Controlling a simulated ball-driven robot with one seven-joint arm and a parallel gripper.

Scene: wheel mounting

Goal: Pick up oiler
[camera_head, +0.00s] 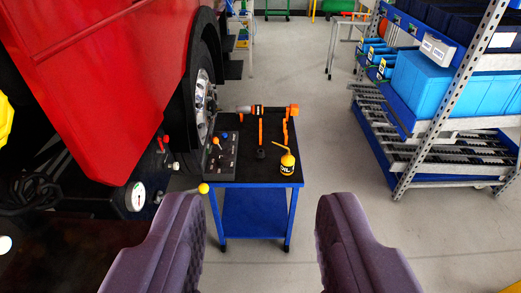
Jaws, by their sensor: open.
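The oiler (287,164) is a small yellow-orange can with a dark label and a thin spout pointing up. It stands upright near the front right corner of the blue tool table (255,184), on its black top. My gripper (260,215) is open, with one purple finger on each side at the bottom of the view. Nothing is between the fingers except the view of the table beyond. The oiler is ahead of the gripper, apart from it, slightly right of the middle of the gap.
A yellow-knobbed lever (203,188) is at the left. A red truck (110,80) stands left, a blue-bin shelf (440,90) right.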

